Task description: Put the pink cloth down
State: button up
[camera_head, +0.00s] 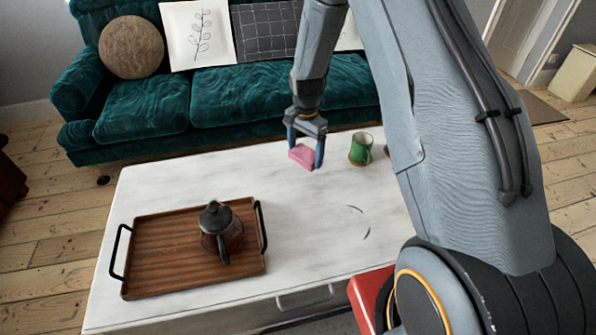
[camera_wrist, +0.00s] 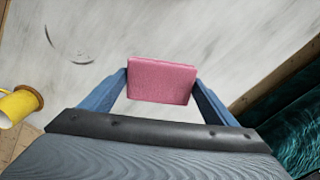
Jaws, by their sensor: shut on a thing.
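The pink cloth (camera_head: 302,155) is a small folded block held between the two blue fingers of my gripper (camera_head: 306,150). In the wrist view the pink cloth (camera_wrist: 161,81) sits squarely between the fingertips of my gripper (camera_wrist: 160,88), which touch its two sides. The gripper is over the back part of the white marbled table (camera_head: 300,215), left of the green mug. I cannot tell whether the cloth touches the tabletop or hangs just above it.
A green mug (camera_head: 360,149) stands close to the right. A wooden tray (camera_head: 150,280) with a dark teapot (camera_head: 220,228) is at the table's front left. A yellow mug (camera_wrist: 17,107) shows in the wrist view. A green sofa (camera_head: 240,95) stands behind. The table's middle is clear.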

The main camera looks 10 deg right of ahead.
jog(key=w+f+m+b, duration=0.1)
jog(key=w+f+m, duration=0.1)
jog(key=w+m, duration=0.55)
jog(key=shift+n, duration=0.45)
jog(key=shift+w+a+f, duration=0.1)
jog(key=shift+w+f, duration=0.05)
jog(key=shift+f, duration=2.25)
jog(key=shift+w+f, duration=0.1)
jog(key=shift+f, duration=2.25)
jog(key=shift+f, duration=0.1)
jog(key=shift+f, duration=0.1)
jog(key=o, duration=1.1)
